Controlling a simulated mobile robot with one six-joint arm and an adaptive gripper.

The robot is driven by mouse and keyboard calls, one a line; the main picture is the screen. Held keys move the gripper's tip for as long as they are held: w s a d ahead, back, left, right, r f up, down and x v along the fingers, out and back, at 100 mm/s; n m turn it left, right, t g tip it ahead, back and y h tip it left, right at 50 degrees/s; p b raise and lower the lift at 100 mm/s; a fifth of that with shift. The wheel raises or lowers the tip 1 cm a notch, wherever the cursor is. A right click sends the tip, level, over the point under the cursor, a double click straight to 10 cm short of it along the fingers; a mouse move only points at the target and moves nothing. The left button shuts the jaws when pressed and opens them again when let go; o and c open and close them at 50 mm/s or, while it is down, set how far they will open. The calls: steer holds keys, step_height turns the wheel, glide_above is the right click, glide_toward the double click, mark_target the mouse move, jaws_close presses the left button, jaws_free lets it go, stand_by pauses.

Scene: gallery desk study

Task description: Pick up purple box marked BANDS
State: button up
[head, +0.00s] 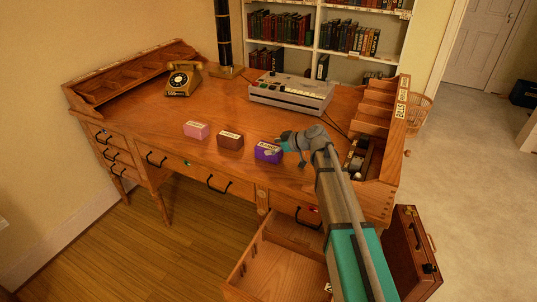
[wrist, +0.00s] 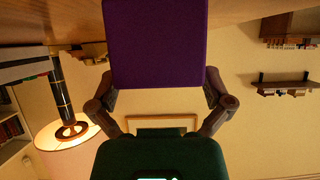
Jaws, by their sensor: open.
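The purple box (head: 268,154) with a white label stands on the desk, near its front edge, in the head view. The label is too small to read surely. My gripper (head: 286,140) is at the box's right back side in that view. In the wrist view, the purple box (wrist: 155,45) fills the top centre, with one finger of my open gripper (wrist: 158,82) at each side of its lower part. I cannot tell whether the fingers touch it.
A brown box (head: 230,141) and a pink box (head: 196,130) stand left of the purple one. A grey typewriter-like machine (head: 290,92) is behind, and a telephone (head: 182,79) at the back left. An open drawer (head: 268,268) juts out below the desk's right side.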

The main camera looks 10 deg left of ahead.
mark_target(272, 147)
stand_by(0.4)
steer(key=c, duration=1)
steer(key=shift+r, duration=0.2)
steer(key=shift+c, duration=0.2)
step_height(272, 147, up, 3)
steer(key=p, duration=0.3)
steer(key=shift+f, duration=0.1)
steer(key=s+d+r+p, duration=0.6)
steer(key=s+r+p, duration=0.4)
steer(key=s, duration=0.2)
steer(key=shift+s+d, duration=0.15)
steer(key=shift+d, duration=0.25)
